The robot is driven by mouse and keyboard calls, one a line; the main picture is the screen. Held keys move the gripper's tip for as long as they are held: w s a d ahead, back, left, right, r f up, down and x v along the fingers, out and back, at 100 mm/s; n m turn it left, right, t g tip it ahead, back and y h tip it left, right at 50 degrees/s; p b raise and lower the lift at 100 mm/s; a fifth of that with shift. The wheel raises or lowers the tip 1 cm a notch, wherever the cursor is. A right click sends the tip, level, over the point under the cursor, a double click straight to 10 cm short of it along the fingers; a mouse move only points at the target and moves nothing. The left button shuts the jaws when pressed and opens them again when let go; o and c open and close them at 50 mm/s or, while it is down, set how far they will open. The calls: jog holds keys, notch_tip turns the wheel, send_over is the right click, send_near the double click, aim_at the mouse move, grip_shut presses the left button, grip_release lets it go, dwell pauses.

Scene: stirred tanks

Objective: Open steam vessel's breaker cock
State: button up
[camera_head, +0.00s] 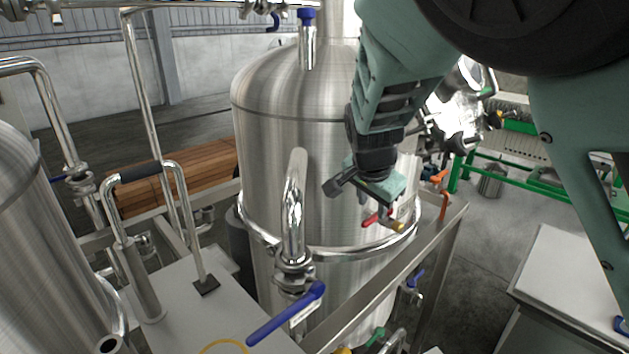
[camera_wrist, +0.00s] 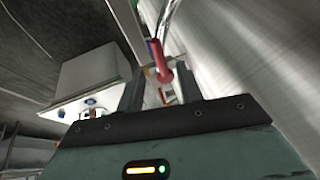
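The steam vessel (camera_head: 285,130) is a tall brushed-steel tank in the middle of the head view. A small cock with a red handle (camera_head: 371,218) and a yellow end (camera_head: 399,226) sits at its right front side; I cannot tell for sure that it is the breaker cock. My gripper (camera_head: 374,206) is right at this cock, pointing down. In the wrist view, my gripper (camera_wrist: 158,84) has its two dark fingers apart, with the red handle (camera_wrist: 161,62) showing between or just beyond the tips. Contact cannot be told.
An orange handle (camera_head: 444,203) stands to the right on the frame. A blue lever valve (camera_head: 287,312) is at the front, below a bent steel pipe (camera_head: 294,205). Another tank (camera_head: 35,245) stands at the left. A grey cabinet (camera_head: 575,270) is at the right, with open floor before it.

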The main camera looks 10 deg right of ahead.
aim_at(373, 217)
jog(key=shift+x, duration=2.05)
grip_shut()
